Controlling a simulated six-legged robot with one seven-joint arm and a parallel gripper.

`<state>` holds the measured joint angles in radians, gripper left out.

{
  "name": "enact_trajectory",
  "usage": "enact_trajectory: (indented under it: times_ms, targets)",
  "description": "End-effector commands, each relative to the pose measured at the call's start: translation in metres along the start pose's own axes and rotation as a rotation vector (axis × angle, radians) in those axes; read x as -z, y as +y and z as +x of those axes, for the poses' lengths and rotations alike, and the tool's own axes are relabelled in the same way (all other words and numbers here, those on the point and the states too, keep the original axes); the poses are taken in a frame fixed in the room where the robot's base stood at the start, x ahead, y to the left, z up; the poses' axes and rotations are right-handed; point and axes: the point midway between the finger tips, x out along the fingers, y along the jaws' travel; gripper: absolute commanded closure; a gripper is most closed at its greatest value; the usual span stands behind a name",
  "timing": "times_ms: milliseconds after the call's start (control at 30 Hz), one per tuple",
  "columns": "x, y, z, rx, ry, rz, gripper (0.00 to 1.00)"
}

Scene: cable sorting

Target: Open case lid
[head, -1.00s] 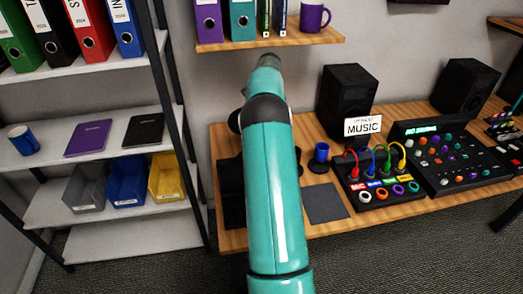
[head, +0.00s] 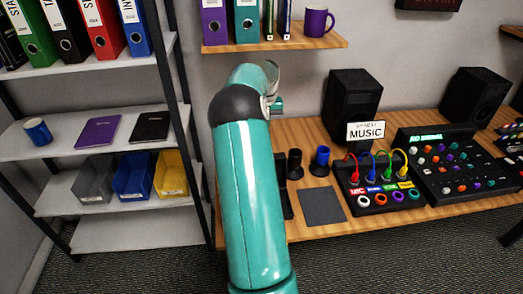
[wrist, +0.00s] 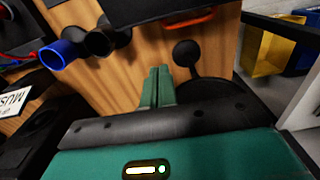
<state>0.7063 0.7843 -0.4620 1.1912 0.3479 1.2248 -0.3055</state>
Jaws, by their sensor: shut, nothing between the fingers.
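My gripper (wrist: 158,86) has teal fingers, held together and empty, above the wooden table in the wrist view. A black case-like object (wrist: 150,10) with an orange-red handle (wrist: 190,20) shows at the top of that view, cut off by its edge. The fingertips are apart from it. In the head view, a narrow black part (head: 286,200), which looks like the same case, shows just right of my arm; my arm hides the rest. Whether its lid is open or closed I cannot tell. My fingers are hidden in the head view.
A black cup (head: 294,163) and a blue cup (head: 320,160) stand right of my arm, near a grey mat (head: 323,206). A cable box (head: 380,190), mixer (head: 445,165) and speakers stand further right. A shelf rack (head: 90,200) is left; a wall shelf (head: 270,47) hangs above.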

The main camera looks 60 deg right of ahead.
Motion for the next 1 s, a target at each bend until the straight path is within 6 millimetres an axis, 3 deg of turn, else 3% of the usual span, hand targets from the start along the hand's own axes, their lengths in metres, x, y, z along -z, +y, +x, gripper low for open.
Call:
enact_trajectory:
  times_ms: [267, 700, 1000]
  targets:
    - [0.0, 0.007, 0.021, -0.003, 0.004, -0.005, 1.0]
    - [0.0, 0.007, 0.1, -0.004, 0.003, -0.004, 1.0]
    - [-0.031, 0.006, 0.088, -0.003, 0.005, -0.007, 1.0]
